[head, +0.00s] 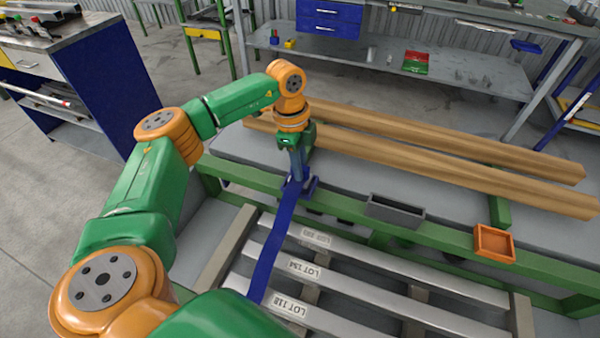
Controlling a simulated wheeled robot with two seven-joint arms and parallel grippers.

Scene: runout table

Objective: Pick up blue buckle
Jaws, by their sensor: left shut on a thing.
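The blue buckle (308,186) is at the green front rail of the runout table, left of the picture's middle. A blue strap (270,262) runs from it down toward the bottom of the head view. My left gripper (299,172) points down onto the buckle from above and is shut on it. The fingers hide part of the buckle, and I cannot tell whether it touches the rail. My right gripper is not in view.
Two long wooden beams (430,159) lie on the grey table behind the gripper. A dark grey bin (396,211) and an orange tray (494,244) sit along the rail to the right. Grey slats with lot labels (305,268) lie in front.

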